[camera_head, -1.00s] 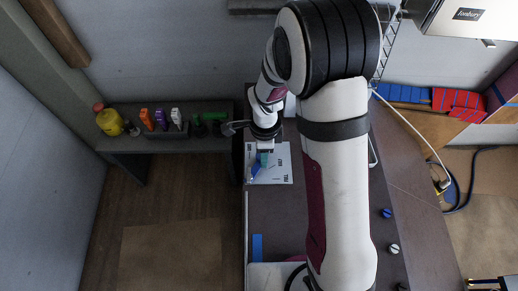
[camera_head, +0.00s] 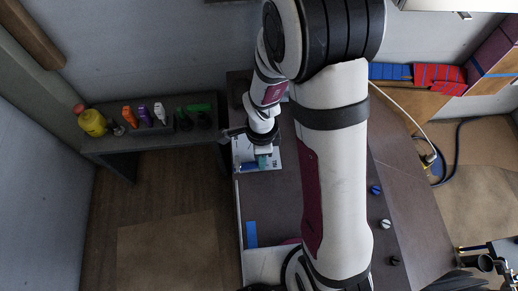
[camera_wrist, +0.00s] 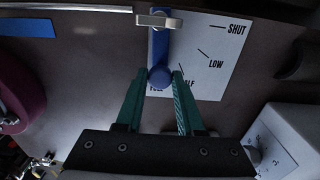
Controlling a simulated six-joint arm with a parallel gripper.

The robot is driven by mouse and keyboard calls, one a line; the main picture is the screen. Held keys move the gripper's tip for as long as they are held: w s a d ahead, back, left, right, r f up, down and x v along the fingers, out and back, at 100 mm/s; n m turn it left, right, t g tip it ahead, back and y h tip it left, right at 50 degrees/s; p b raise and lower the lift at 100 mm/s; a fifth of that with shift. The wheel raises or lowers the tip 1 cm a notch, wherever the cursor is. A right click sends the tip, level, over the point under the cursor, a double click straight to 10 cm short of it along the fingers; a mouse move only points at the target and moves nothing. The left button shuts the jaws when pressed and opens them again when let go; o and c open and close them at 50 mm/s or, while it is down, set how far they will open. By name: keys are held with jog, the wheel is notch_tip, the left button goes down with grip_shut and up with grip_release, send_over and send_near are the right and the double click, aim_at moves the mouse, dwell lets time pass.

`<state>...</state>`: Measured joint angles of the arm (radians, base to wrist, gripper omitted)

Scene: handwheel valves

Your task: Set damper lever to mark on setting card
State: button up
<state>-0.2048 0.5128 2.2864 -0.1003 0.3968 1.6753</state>
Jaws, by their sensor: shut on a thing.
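The damper lever (camera_wrist: 158,50) is a blue bar with a round blue knob at its end and a pale cross-piece at its pivot. It lies over the white setting card (camera_wrist: 212,75), which reads SHUT, LOW, HALF and FULL. The lever points towards FULL, past the HALF tick; the knob and a finger partly hide FULL and its tick. My gripper (camera_wrist: 160,75) has teal fingers on both sides of the knob, shut on it. In the head view my gripper (camera_head: 263,159) is over the lower part of the card (camera_head: 243,148), beside the blue lever (camera_head: 248,167).
A blue strip (camera_head: 252,234) lies on the bench; a maroon rounded thing (camera_wrist: 15,95) and a white box (camera_wrist: 285,135) flank my gripper in the wrist view. A shelf at left bears a yellow bottle (camera_head: 92,122) and several tools. Several knobs (camera_head: 376,190) line the right edge.

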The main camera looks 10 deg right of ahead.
jog(key=o, duration=1)
jog(key=shift+s, duration=0.15)
jog(key=shift+r, duration=3.5)
jog(key=shift+r, duration=0.3)
notch_tip(320, 180, up, 15)
jog(key=s+d+f+n, duration=0.1)
jog(key=s+n, duration=0.3)
jog(key=s, duration=0.1)
jog(key=s+f+n+y, duration=0.1)
jog(key=s+n, duration=0.3)
jog(key=s, duration=0.1)
jog(key=s+d+f+n, duration=0.1)
jog(key=s+n, duration=0.3)
jog(key=s, duration=0.1)
jog(key=shift+s+d+f+y, duration=0.3)
jog(key=shift+s+y, duration=0.1)
